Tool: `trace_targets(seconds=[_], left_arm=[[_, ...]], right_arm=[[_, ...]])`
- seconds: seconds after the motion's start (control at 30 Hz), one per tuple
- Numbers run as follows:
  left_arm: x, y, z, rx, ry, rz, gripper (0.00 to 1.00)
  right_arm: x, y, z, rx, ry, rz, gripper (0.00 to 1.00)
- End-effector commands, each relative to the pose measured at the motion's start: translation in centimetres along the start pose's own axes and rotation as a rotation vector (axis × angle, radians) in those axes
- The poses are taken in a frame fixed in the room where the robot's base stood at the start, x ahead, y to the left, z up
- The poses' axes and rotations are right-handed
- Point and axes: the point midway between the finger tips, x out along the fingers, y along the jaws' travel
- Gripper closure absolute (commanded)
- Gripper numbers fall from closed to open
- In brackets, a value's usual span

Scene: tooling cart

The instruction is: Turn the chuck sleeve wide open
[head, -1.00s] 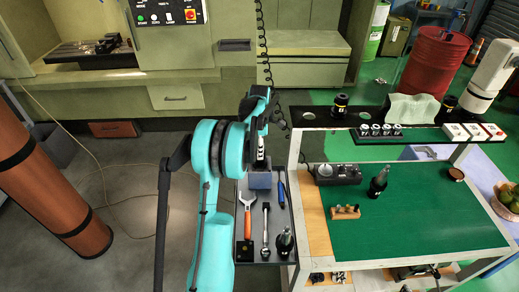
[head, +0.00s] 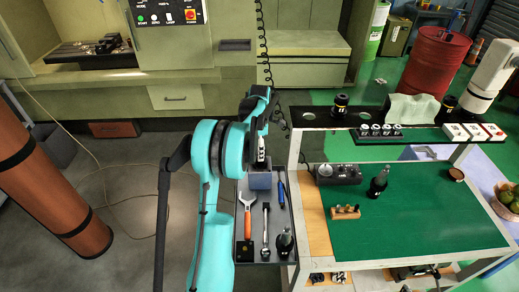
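A grey-blue block (head: 260,181) stands at the back of a narrow dark tool tray (head: 254,225). A small black-and-white upright piece (head: 261,164), which looks like the chuck, stands at the top of the block. My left gripper (head: 261,148) points down at this piece from above, at the end of my teal arm. The fingers are small and dark and partly hidden by the wrist, so I cannot tell whether they grip the sleeve. The sleeve's opening is not visible. My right gripper is not in view.
An orange-handled wrench (head: 247,212), a second wrench (head: 265,228), a blue-handled tool (head: 281,190) and a dark tool holder (head: 285,242) lie or stand in the tray. A green-topped cart (head: 420,225) adjoins it on the right. A coiled cable (head: 263,60) hangs behind.

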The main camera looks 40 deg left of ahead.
Motion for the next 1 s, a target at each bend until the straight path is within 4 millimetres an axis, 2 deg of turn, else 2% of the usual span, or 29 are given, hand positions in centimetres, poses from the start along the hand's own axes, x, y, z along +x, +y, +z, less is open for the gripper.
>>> trace_targets(seconds=[0.17,0.4,0.6,0.77,1.0], left_arm=[[-1.9,0.0,0.0,0.000,0.000,0.000,0.37],[-7.1,0.0,0.0,0.000,0.000,0.000,0.37],[-10.6,0.0,0.0,0.000,0.000,0.000,0.37],[-11.8,0.0,0.0,0.000,0.000,0.000,0.37],[-11.9,0.0,0.0,0.000,0.000,0.000,0.37]], right_arm=[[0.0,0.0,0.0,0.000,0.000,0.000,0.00],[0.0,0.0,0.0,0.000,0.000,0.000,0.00],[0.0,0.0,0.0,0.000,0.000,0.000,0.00],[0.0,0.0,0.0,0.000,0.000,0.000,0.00],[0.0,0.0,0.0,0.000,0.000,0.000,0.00]])
